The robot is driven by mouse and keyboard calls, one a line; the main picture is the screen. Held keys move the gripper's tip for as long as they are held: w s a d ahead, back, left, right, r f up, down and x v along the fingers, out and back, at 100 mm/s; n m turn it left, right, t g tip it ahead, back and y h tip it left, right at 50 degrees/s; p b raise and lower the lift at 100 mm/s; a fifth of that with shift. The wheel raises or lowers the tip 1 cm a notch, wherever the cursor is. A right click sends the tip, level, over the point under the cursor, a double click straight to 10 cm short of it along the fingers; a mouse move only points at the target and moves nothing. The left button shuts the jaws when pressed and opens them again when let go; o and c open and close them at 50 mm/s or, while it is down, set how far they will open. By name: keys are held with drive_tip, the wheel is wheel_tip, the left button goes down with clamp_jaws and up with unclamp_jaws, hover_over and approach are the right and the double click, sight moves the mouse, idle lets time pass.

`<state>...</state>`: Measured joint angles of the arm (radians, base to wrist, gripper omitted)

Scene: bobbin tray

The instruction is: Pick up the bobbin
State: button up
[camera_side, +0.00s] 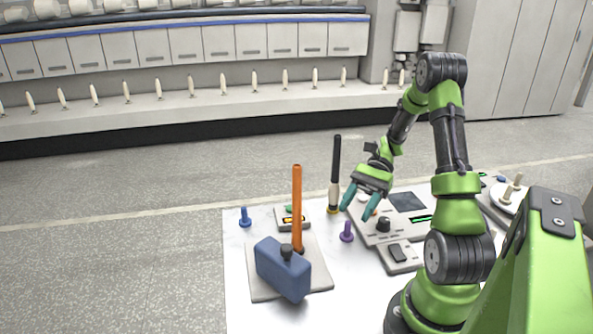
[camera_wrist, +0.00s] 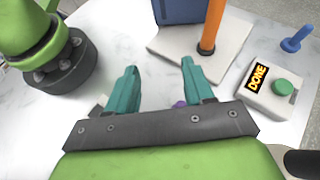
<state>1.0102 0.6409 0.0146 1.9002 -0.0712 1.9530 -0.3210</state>
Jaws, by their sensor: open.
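A cream sleeve (camera_side: 334,194), which may be the bobbin, sits low around an upright black rod (camera_side: 337,155) with a yellow foot, left of my gripper. My gripper (camera_side: 360,203) points down with its two teal fingers apart, right of the rod and above the grey control panel (camera_side: 383,238). In the wrist view the open fingers (camera_wrist: 158,70) hold nothing. A purple peg (camera_side: 346,232) stands on the table; a bit of it shows beside one finger in the wrist view (camera_wrist: 180,104). A dark rounded end (camera_wrist: 303,163) at the lower right of the wrist view is cut off.
An orange rod (camera_side: 297,205) and a blue block (camera_side: 283,268) stand on a grey plate (camera_side: 318,277). A DONE box (camera_wrist: 274,88) with a green button and a blue peg (camera_side: 244,217) are beyond. White pegs stand on a white disc (camera_side: 507,200) at the right.

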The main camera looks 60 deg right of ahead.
drive_tip(key=w+d+m+t+y, duration=0.2)
drive_tip(key=d+m+t+y, duration=0.1)
drive_tip(key=t+y, duration=0.1)
drive_tip(key=t, duration=0.1)
approach(296, 206)
drive_tip(key=x, duration=0.4)
drive_tip(key=shift+m, duration=0.4)
drive_tip(key=shift+w+f+x, duration=0.1)
drive_tip(key=shift+f+x, duration=0.05)
drive_tip(key=shift+x, duration=0.75)
drive_tip(key=shift+w+f+x, duration=0.1)
drive_tip(key=shift+w+x, duration=0.05)
drive_tip(key=shift+x, duration=0.75)
drive_tip(key=shift+w+f+x, duration=0.1)
drive_tip(key=shift+f+x, duration=0.05)
drive_tip(key=shift+x, duration=0.7)
drive_tip(key=shift+d, duration=0.1)
clamp_jaws()
